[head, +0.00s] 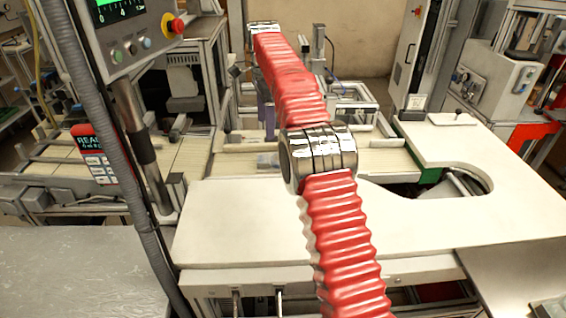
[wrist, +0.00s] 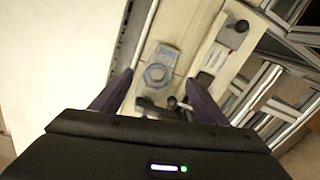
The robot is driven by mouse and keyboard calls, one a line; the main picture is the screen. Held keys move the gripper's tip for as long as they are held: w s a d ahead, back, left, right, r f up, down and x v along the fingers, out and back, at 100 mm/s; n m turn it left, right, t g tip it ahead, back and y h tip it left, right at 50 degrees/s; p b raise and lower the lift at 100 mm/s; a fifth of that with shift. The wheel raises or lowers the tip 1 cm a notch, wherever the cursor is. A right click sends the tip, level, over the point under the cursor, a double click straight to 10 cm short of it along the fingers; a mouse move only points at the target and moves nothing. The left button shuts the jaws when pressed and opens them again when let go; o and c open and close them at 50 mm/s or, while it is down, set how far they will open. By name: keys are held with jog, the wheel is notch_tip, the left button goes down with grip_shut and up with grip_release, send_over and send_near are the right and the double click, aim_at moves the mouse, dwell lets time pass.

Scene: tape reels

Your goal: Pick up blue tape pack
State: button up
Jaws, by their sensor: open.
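A grey-blue pack with a ring-shaped part (wrist: 157,74) lies flat on the pale slatted conveyor (wrist: 137,92) in the wrist view; it looks like the blue tape pack. In the head view a small grey-blue item (head: 267,160) on the conveyor, partly beside my arm's joint, appears to be the same pack. My gripper (wrist: 159,78) is open, its two purple fingers spread on either side of the pack in the picture, with nothing held between them. In the head view the purple fingers (head: 266,114) hang above the conveyor, partly hidden by my red-sleeved arm.
A dark knob-like object (wrist: 235,30) and a dark clutter of parts (wrist: 165,108) sit near the pack. Metal frame rails (wrist: 275,95) run along the right. A white worktop (head: 440,215) with a rounded cut-out lies in front of the conveyor. A control panel (head: 125,35) stands left.

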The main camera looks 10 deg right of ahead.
jog(key=shift+w+f+m, duration=0.3)
jog(key=shift+w+f, duration=0.05)
jog(key=shift+f, duration=0.25)
jog(key=shift+f, duration=0.1)
send_over(268, 159)
jog(key=f, duration=0.8)
jog(key=shift+s+a+f, duration=0.2)
jog(key=shift+s, duration=0.05)
jog(key=shift+w+d+f, duration=0.1)
jog(key=shift+d+f, duration=0.05)
jog(key=shift+f, duration=1.2)
jog(key=shift+w+d+f, duration=0.1)
jog(key=shift+f, duration=1.2)
